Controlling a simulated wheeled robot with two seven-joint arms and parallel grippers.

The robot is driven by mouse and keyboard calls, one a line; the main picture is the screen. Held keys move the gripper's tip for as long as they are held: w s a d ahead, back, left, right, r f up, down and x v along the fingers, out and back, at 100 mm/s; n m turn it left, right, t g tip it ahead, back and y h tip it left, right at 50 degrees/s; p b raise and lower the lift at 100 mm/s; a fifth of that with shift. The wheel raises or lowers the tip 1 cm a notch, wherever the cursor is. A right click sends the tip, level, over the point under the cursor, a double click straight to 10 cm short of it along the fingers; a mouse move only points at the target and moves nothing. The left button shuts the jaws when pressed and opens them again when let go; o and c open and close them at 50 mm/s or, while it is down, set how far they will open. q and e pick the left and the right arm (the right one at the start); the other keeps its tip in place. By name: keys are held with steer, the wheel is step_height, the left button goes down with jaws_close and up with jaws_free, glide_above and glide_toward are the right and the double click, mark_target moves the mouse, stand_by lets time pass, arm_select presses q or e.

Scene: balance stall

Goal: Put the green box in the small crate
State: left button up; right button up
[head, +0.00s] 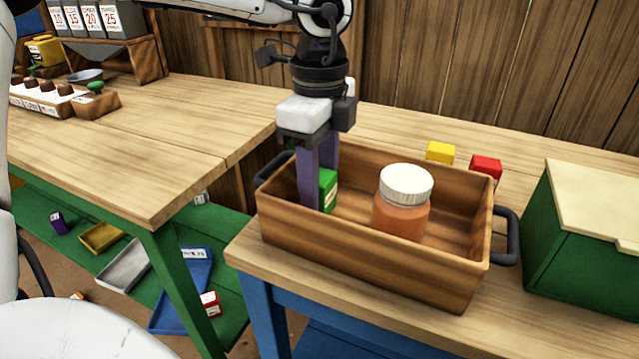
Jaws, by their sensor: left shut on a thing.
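The green box (328,190) is inside a wooden crate (365,268) with dark handles, near its left end. My left gripper (318,185) reaches down into the crate from above, its purple fingers shut on the green box. The fingers hide part of the box, and I cannot tell whether it touches the crate floor. An orange jar (401,215) with a white lid stands in the same crate, right of the box. My right gripper is not in view.
A yellow box (440,152) and a red box (486,168) sit on the table behind the crate. A green chest (585,245) stands to its right. Trays (185,290) and small boxes lie on a low green shelf at left. The left tabletop (180,140) is mostly clear.

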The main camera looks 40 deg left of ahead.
arm_select(q)
steer(key=shift+f, duration=0.15)
steer(key=o, duration=1.1)
step_height(320, 180, up, 12)
steer(key=shift+r+p, duration=0.2)
steer(key=shift+p, duration=0.65)
